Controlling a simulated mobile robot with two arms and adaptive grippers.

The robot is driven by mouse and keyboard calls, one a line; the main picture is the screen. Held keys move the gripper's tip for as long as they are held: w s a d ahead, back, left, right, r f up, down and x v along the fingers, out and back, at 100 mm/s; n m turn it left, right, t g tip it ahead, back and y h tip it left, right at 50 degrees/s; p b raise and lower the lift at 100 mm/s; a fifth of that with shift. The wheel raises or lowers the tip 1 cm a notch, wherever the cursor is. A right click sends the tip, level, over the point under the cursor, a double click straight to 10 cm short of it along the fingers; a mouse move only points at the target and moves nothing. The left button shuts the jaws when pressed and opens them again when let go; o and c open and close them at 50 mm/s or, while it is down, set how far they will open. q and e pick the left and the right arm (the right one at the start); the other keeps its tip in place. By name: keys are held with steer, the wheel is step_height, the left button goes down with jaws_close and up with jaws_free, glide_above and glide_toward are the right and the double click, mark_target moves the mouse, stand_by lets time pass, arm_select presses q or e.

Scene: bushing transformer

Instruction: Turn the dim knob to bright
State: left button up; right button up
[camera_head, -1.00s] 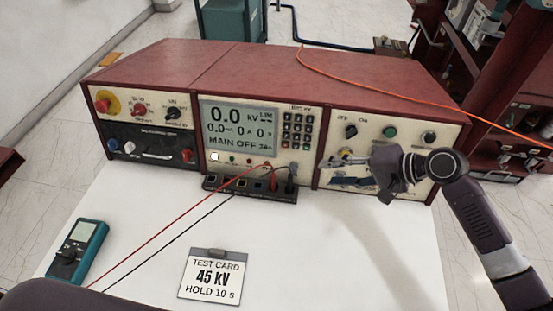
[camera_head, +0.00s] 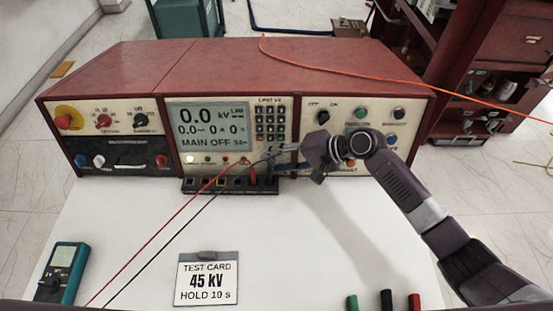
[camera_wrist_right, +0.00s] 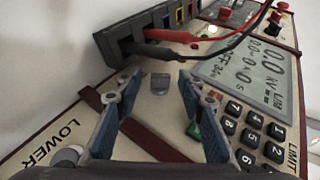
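The red test console (camera_head: 250,66) stands across the back of the white table. Its right panel has an OFF/ON switch (camera_head: 322,116), a green button (camera_head: 361,113) and a black knob (camera_head: 399,114). The small labels are too blurred to show which control is the dim knob. My right gripper (camera_head: 280,152) is in front of the console, just below the keypad. In the right wrist view its two fingers (camera_wrist_right: 152,96) are apart and empty. A small grey knob (camera_wrist_right: 160,83) shows between them, with no visible contact. My left gripper is out of view.
A dark socket block (camera_head: 230,186) with red and black leads plugged in sits below the display (camera_head: 212,125), close to my right gripper. A test card (camera_head: 208,279) and a teal meter (camera_head: 65,270) lie on the table. Three coloured connectors (camera_head: 387,299) are at the front.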

jaws_close()
steer(key=shift+f+m+y+b, duration=0.45)
steer(key=shift+y+b, duration=0.25)
steer(key=shift+b, duration=0.5)
steer(key=shift+d+r+t+y+b, duration=0.15)
steer(key=shift+t+y+b, duration=0.35)
steer(key=shift+b, duration=0.25)
steer(key=shift+r, duration=0.1)
jaws_free()
steer(key=v, duration=1.2)
